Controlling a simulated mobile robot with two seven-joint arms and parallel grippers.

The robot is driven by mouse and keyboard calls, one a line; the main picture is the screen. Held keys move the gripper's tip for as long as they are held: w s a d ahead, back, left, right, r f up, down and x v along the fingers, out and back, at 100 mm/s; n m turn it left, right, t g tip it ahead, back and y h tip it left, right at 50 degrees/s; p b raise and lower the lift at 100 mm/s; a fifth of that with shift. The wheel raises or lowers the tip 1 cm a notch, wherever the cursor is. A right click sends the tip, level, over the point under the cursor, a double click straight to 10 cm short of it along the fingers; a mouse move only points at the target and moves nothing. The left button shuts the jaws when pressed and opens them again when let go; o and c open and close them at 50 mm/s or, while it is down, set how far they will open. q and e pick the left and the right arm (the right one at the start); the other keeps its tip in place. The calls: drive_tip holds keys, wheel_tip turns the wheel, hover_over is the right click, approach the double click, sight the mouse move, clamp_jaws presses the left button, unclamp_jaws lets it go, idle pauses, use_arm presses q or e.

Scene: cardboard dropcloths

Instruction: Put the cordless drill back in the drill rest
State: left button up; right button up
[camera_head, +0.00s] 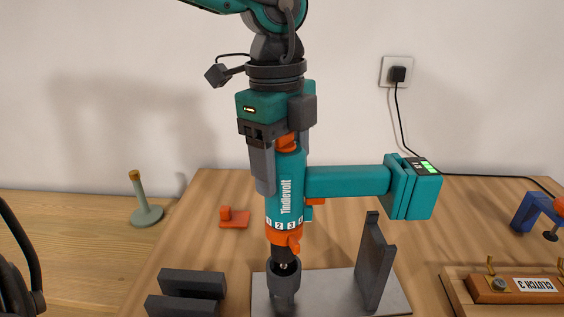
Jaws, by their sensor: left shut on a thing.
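The cordless drill (290,190) is teal with orange bands and the word Tindlevolt. It hangs nose down, its handle (348,181) and battery (412,190) pointing right. My left gripper (283,165) comes down from above and is shut on the upper end of the drill body. The drill rest is a grey plate (332,290) with a dark round cup (284,290) and a notched upright (375,262). The dark chuck (283,253) is at the cup's mouth; I cannot tell whether its tip is inside. The handle is above the notched upright, apart from it. My right gripper is not in view.
Dark grey blocks (190,285) stand left of the rest. An orange piece (234,217) and a green post (145,205) are behind. A cable runs from the wall socket (396,72).

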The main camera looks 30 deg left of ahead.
sight(282, 201)
use_arm(q)
drive_tip(key=shift+w+f+b, duration=0.1)
drive_tip(key=shift+f+b, duration=0.35)
drive_tip(key=shift+b, duration=0.05)
drive_tip(key=shift+f+b, duration=0.5)
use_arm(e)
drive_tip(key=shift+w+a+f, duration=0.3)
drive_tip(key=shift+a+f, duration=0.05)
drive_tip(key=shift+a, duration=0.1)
use_arm(q)
drive_tip(key=shift+f+b, duration=0.8)
drive_tip(key=shift+b, duration=0.05)
drive_tip(key=shift+f+b, duration=1.25)
drive_tip(key=shift+b, duration=0.05)
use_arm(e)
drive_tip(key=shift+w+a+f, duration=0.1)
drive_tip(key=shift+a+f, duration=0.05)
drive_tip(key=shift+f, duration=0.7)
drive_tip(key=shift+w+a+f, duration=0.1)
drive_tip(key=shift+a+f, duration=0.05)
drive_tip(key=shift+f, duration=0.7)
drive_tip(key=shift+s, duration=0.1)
use_arm(q)
drive_tip(key=o, duration=1.2)
drive_tip(key=shift+f, duration=0.1)
drive_tip(key=shift+o, duration=0.2)
